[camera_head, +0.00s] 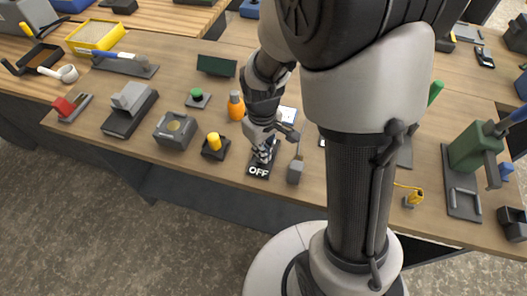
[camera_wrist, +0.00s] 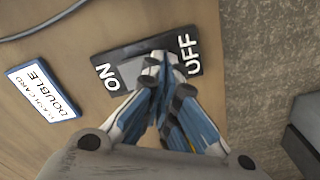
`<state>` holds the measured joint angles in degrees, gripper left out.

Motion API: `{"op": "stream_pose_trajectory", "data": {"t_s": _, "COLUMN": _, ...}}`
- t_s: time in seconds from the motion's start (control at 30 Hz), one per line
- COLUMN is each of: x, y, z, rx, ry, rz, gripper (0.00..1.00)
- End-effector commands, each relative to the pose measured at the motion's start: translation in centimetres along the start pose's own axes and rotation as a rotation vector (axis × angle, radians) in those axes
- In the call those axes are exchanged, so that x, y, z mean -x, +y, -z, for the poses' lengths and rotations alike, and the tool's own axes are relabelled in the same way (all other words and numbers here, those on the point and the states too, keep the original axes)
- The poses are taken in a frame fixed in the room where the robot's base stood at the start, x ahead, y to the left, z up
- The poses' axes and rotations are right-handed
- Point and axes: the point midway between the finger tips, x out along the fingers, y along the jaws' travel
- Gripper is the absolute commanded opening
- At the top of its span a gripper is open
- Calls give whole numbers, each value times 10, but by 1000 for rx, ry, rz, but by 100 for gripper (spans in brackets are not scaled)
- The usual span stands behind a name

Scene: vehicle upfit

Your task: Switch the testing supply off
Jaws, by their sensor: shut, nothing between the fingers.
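The testing supply switch is a dark plate marked ON and OFF (camera_wrist: 110,72) on the wooden bench. In the wrist view a grey rocker shows between the two words, partly hidden by my fingers. In the head view the plate (camera_head: 258,171) lies near the bench's front edge with the OFF label towards that edge. My gripper (camera_wrist: 160,65) is shut and empty, its fingertips over the switch at the OFF side of the rocker. It also shows in the head view (camera_head: 264,156) above the plate. I cannot tell whether the fingertips touch the rocker, or which way it is tipped.
A blue-edged card reading DOUBLE (camera_wrist: 44,92) lies beside the switch. A small grey block with a stem (camera_head: 295,171) stands close to its right. A yellow button box (camera_head: 214,146) and an orange bottle (camera_head: 236,106) stand to the left. The bench's front edge is close.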

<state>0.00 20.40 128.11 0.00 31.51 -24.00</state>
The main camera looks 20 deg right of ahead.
Motion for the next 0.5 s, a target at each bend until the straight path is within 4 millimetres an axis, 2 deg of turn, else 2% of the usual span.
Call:
{"op": "stream_pose_trajectory", "data": {"t_s": 0.27, "x": -5, "y": 0, "z": 0, "rx": 0, "ry": 0, "rz": 0, "gripper": 0}}
{"op": "stream_pose_trajectory", "data": {"t_s": 0.5, "x": 4, "y": 0, "z": 0, "rx": 0, "ry": 1, "rz": 0, "gripper": 0}}
